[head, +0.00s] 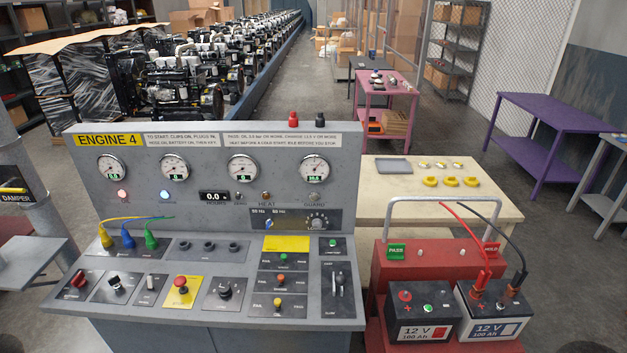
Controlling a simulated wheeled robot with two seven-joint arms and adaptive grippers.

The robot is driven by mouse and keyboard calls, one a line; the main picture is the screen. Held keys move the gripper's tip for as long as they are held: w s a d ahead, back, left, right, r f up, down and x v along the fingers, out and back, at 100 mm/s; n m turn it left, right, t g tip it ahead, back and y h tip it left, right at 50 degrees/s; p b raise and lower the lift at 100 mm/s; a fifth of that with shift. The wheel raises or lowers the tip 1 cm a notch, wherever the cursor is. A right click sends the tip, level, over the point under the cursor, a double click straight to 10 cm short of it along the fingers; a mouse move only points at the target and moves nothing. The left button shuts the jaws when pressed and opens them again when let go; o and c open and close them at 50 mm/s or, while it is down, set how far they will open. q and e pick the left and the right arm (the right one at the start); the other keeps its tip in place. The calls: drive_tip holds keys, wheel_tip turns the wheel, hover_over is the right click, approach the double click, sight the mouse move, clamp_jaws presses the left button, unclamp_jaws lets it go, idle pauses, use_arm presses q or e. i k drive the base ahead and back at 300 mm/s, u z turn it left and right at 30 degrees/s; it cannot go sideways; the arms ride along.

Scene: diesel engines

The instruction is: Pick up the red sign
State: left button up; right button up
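A small red sign marked "HOLD" (491,249) stands at the right end of the red battery cart's top (440,262), behind the two batteries. A green sign marked "PASS" (396,251) stands at the left end of the same cart top. A red cable and a black cable pass close to the red sign, and the cart's grey handle rises around this area. Neither of my grippers shows in the head view.
A grey engine console (210,220) fills the left and middle. Two 12 V batteries (415,311) (490,308) sit at the cart's front. A cream table (440,200) with yellow parts stands behind the cart. Floor is open at right, near a purple table (560,120).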

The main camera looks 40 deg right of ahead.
sight(491, 249)
drive_tip(key=z, duration=3.4)
